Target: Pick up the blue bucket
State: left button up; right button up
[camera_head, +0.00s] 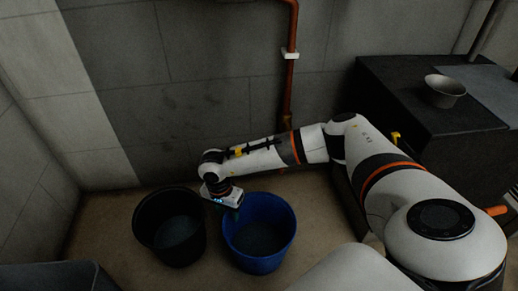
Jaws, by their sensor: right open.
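The blue bucket (262,262) stands upright on the floor, a little below the middle of the head view, with its open top facing up. My right arm reaches in from the right. My right gripper (229,212) is over the left part of the bucket's rim, pointing down. Its jaws are open, and its fingertips are small and dark here. I cannot tell whether they touch the rim. My left gripper is not in view.
A black bucket (170,228) stands close on the left of the blue one. A dark container (60,277) is at the lower left. A copper pipe (290,75) runs down the tiled wall. A dark cabinet (400,90) at the right bears a grey bowl (444,92).

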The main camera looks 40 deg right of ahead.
grip_shut()
jog(key=shift+r, duration=0.1)
dwell(1.2)
